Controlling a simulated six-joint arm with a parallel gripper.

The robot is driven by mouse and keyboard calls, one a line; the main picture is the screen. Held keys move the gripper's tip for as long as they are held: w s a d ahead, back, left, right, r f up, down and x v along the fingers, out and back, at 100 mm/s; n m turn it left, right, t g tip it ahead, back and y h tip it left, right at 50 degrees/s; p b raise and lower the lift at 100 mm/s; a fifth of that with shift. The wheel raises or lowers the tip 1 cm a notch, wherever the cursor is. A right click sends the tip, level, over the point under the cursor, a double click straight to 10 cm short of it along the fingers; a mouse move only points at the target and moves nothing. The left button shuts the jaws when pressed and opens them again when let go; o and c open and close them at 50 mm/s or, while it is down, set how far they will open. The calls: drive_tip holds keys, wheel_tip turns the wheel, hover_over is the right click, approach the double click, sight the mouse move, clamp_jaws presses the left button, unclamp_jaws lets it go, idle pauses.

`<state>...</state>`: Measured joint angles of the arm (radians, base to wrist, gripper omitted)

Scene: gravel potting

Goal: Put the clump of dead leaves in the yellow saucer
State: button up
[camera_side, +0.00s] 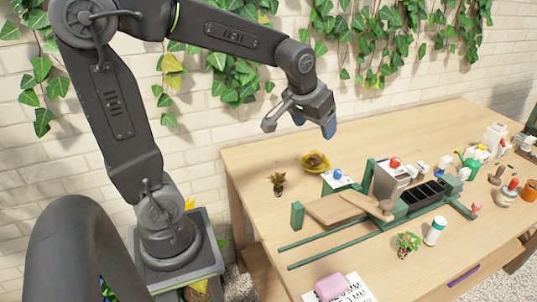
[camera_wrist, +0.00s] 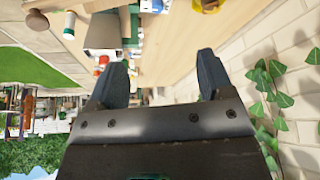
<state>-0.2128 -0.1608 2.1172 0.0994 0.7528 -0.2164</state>
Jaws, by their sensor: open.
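The yellow saucer (camera_side: 304,165) lies on the table near its back left edge in the side view. A small brown clump (camera_side: 317,160) shows inside its rim and looks like the dead leaves, though it is too small to be certain. My gripper (camera_side: 314,125) is open and empty, raised well above the table, above and slightly behind the saucer. In the wrist view my gripper (camera_wrist: 160,80) shows two parted fingers with nothing between them.
A small brownish-green plant (camera_side: 277,183) stands left of the saucer. A green-framed wooden rig (camera_side: 350,208) with a dark cell tray (camera_side: 424,193) fills the middle. A leafy plant (camera_side: 408,241), a white bottle (camera_side: 434,231) and a pink block (camera_side: 330,285) are nearer the front. Ivy hangs on the wall behind.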

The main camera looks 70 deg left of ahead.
drive_tip(key=s+d+m+h, duration=0.1)
drive_tip(key=s+d+m, duration=0.1)
drive_tip(key=s+d, duration=0.2)
drive_tip(key=s+d+m+t, duration=0.1)
drive_tip(key=s+d, duration=0.3)
drive_tip(key=s, duration=0.7)
drive_tip(key=shift+d+r+m+h, duration=0.3)
drive_tip(key=shift+d+m+h, duration=0.1)
drive_tip(key=shift+m, duration=0.2)
